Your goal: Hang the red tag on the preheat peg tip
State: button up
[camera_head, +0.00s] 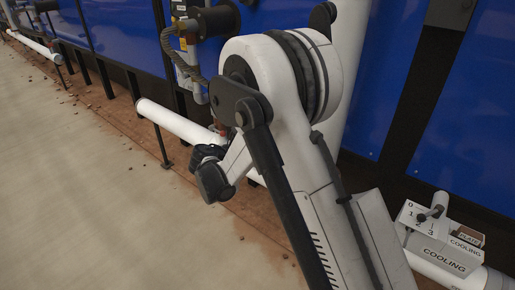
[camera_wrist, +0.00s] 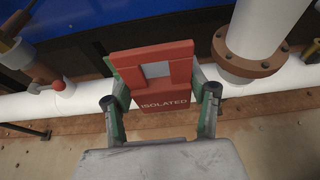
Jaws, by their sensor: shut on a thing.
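The red tag (camera_wrist: 160,103) is in the wrist view, marked "ISOLATED", with a rectangular opening in its upper part. My gripper (camera_wrist: 159,92) is shut on it, with one green and grey finger at each side. The tag is held in front of the fingers, with white pipe and blue panel behind it. In the head view my arm hides much of the area around the gripper, and I cannot make out the tag there. I cannot identify the preheat peg or its tip in either view.
A white horizontal pipe (camera_wrist: 290,78) runs behind the tag, with a flanged vertical pipe (camera_wrist: 265,25) at right and a red-knobbed fitting (camera_wrist: 42,84) at left. A "COOLING" box (camera_head: 440,252) stands at lower right. Open floor (camera_head: 90,190) lies at left.

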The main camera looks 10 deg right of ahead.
jog(key=f+v, duration=0.2)
jog(key=v, duration=1.4)
jog(key=shift+s+a+f, duration=0.4)
